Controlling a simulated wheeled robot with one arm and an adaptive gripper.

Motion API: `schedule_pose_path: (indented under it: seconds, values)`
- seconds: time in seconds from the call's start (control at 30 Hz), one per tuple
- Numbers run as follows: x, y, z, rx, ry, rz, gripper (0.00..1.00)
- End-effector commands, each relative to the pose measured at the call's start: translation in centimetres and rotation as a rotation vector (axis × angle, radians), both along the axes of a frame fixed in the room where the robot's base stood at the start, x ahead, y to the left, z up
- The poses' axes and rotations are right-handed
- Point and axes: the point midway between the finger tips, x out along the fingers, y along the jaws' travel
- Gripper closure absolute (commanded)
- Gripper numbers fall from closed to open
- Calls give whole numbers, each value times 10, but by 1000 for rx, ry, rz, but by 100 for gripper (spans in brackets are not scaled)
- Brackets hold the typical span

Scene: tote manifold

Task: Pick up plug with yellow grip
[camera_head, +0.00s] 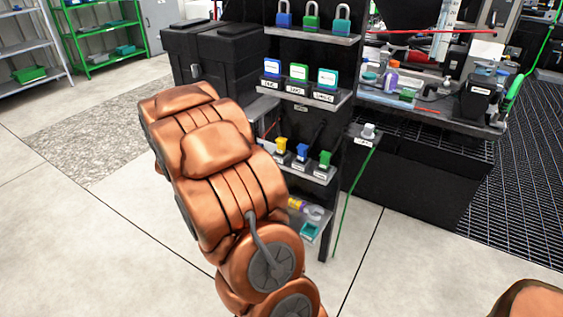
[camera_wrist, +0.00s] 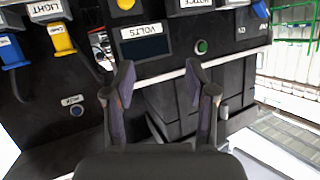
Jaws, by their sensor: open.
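The plug with the yellow grip (camera_head: 280,147) stands at the left end of the lower shelf (camera_head: 318,177), beside a blue plug (camera_head: 302,153) and a green plug (camera_head: 325,159). In the wrist view the yellow plug (camera_wrist: 61,39) is at the upper left, with a blue one (camera_wrist: 12,52) further left. My gripper (camera_wrist: 159,82) is open and empty, its fingers spread before a dark panel. The yellow plug lies left of both fingers and is not between them. My arm hides the gripper in the head view.
A shelf of small boxes (camera_head: 299,73) and one of padlocks (camera_head: 311,22) are above the plugs. A black cabinet (camera_head: 210,58) stands left of the rack. In the wrist view a panel with a display (camera_wrist: 146,47) and green button (camera_wrist: 202,47) lies beyond my fingers.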

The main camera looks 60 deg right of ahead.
Motion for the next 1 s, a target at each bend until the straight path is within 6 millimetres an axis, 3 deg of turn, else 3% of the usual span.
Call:
schedule_pose_path:
  seconds: [0.03, 0.2, 0.4, 0.57, 1.0]
  values:
    - [-15, -24, -24, -51, 5, -71, 44]
    - [-65, -79, -42, -228, 17, -274, 44]
    - [-102, -105, -48, -350, 43, -400, 44]
    - [-110, -114, -47, -374, 49, -426, 44]
    - [-105, -146, -50, -373, 47, -424, 44]
